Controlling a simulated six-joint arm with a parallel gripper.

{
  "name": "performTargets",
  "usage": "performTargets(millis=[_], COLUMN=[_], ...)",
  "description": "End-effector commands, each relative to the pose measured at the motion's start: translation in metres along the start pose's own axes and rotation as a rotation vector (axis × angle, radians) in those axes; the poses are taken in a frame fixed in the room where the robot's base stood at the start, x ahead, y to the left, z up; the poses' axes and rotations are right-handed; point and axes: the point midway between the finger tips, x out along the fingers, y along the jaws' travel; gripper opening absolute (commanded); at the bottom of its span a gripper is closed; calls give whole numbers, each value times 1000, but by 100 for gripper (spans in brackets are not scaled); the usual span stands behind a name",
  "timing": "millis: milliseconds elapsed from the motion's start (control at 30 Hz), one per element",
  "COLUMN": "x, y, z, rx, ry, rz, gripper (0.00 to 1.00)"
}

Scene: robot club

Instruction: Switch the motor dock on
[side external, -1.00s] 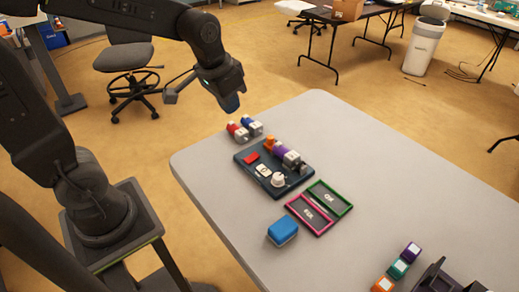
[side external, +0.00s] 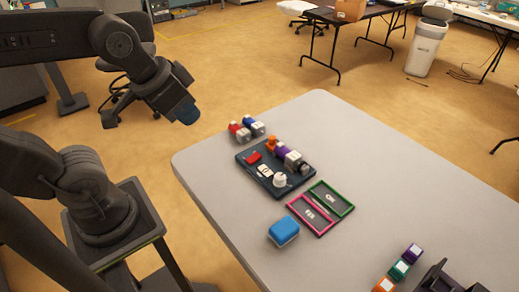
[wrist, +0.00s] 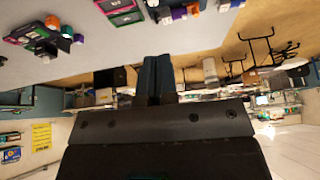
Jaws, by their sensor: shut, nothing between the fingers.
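The motor dock (side external: 297,182) is a dark board on the left part of the grey table in the side view. It carries a red block (side external: 253,158), a white switch-like part (side external: 264,171), a white round knob (side external: 280,180) and a purple motor (side external: 281,150) with an orange end (side external: 271,142). The switch's setting is too small to read. My gripper (side external: 187,114) is in the air beyond the table's left edge, apart from the dock. In the wrist view its two dark fingers (wrist: 158,78) are together with nothing between them.
Red and blue motors (side external: 246,129) stand behind the dock. A green-rimmed tray (side external: 347,208) and a pink-rimmed tray (side external: 328,230) lie right of it, with a blue box (side external: 283,231) in front. Several coloured blocks (side external: 399,269) sit at the near edge.

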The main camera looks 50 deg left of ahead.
Motion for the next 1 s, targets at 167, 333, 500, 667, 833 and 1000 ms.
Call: performTargets(millis=[167, 333, 500, 667, 833, 1000], x=[18, 50, 90, 135, 180, 209], y=[-8, -22, -39, -57, -75, -86], z=[-25, -56, -81, -97, -105, -106], rx=[204, 491, 779, 1047, 1290, 1444], ry=[-54, -117, -171, -214, -239, -246], rz=[0, 22, 65, 125, 194, 242], gripper=[0, 0, 0, 0, 0, 0])
